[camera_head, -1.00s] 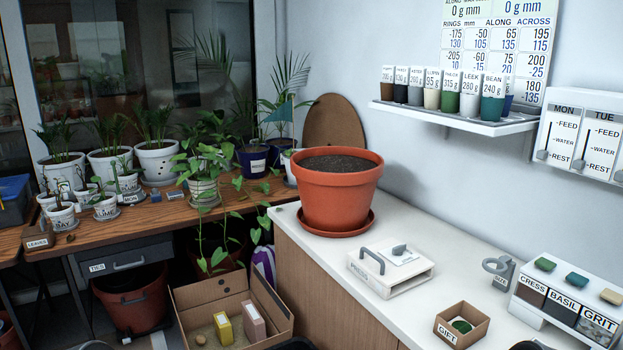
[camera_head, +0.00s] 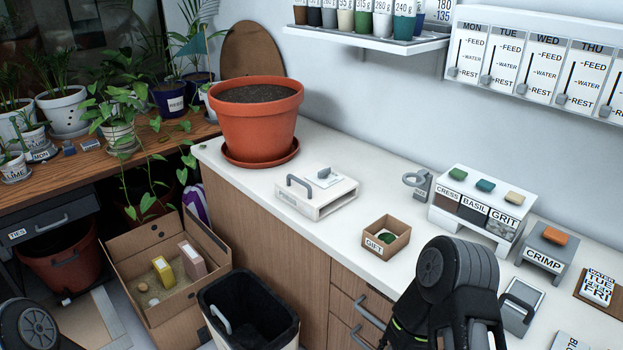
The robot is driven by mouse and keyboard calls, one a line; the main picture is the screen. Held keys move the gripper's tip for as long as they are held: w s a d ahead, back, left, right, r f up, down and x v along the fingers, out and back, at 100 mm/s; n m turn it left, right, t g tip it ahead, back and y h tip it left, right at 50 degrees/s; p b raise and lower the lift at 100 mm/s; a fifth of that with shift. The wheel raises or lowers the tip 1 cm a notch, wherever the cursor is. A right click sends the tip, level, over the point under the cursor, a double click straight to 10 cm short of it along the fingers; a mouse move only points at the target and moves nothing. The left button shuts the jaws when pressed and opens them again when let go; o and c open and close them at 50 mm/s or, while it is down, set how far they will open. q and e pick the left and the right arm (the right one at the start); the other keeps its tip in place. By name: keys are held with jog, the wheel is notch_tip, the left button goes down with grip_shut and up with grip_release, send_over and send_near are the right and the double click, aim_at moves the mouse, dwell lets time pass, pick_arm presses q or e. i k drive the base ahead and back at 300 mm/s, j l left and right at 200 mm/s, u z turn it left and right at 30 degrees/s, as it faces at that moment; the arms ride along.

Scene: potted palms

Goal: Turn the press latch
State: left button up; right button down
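The press (camera_head: 330,204) is a low white box on the white counter, with a grey bar handle (camera_head: 300,185) at its left and lettering on its front edge. The small grey latch (camera_head: 324,173) sits on a pale plate on top of the press. My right arm rises at the bottom right, in front of the counter and well apart from the press. Part of my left arm shows in the bottom left corner. The fingertips of both grippers are out of the picture.
A large terracotta pot (camera_head: 256,130) stands behind the press at left. A gift box (camera_head: 387,238), a ring stand (camera_head: 419,184), a seed rack (camera_head: 470,215) and a crimp block (camera_head: 546,255) stand to the right. A black bin (camera_head: 250,310) and a cardboard box (camera_head: 130,245) are below.

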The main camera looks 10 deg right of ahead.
aim_at(323, 174)
jog(key=i+j, duration=0.55)
jog(key=i, duration=0.2)
jog(key=i+j+z, duration=0.2)
jog(key=z, duration=1.8)
